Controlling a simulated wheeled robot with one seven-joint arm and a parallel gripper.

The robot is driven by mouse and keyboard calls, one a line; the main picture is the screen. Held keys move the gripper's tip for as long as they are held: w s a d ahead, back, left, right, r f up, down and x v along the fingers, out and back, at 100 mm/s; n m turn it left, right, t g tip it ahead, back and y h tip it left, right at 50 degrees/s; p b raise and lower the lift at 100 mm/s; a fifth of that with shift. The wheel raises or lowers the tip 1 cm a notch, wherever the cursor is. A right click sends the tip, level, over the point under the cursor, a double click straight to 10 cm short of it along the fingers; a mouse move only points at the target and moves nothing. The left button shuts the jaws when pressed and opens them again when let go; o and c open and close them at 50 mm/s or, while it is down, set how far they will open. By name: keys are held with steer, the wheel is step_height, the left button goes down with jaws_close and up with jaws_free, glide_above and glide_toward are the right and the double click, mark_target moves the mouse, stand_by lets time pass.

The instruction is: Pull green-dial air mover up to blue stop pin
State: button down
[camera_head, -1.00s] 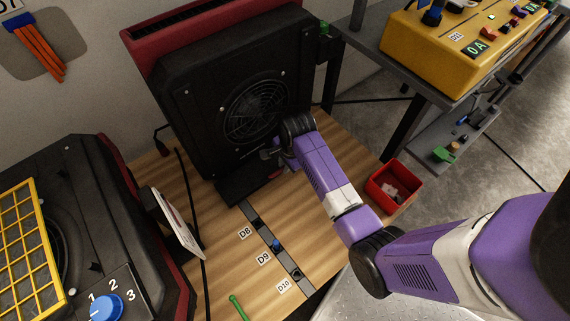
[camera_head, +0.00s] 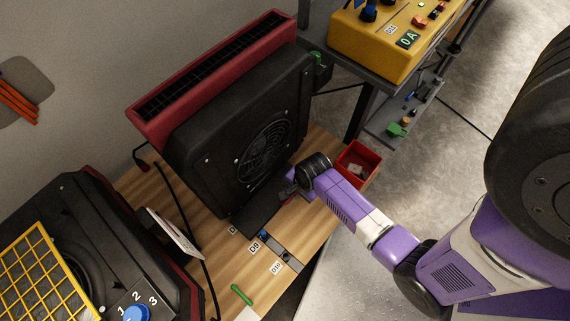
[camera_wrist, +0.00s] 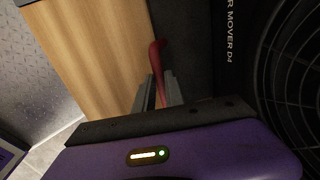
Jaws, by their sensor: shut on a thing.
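The air mover (camera_head: 245,135) is a black box with a red top and round grille. A green dial (camera_head: 320,72) is on its far right side. It stands on the wooden table, its dark base over the slotted strip. The blue stop pin (camera_head: 264,235) stands in the strip by label D9, just in front of the base. I cannot tell whether they touch. My gripper (camera_wrist: 158,92) is shut on the mover's red handle (camera_wrist: 157,55) low at its front. The wrist view also shows the "AIR MOVER D4" lettering (camera_wrist: 229,30).
A second machine with a yellow grille (camera_head: 45,280) and blue dial (camera_head: 136,314) stands at left. A black cable crosses the table. A green pin (camera_head: 241,294) lies near the front. A red bin (camera_head: 358,164) is right of my gripper. A yellow control box (camera_head: 375,40) stands behind.

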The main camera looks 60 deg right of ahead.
steer(key=shift+s+a, duration=0.15)
steer(key=shift+s, duration=0.4)
steer(key=c, duration=1.4)
jaws_free()
step_height(320, 180, up, 8)
steer(key=s+p, duration=0.1)
steer(key=shift+s+a+f, duration=0.2)
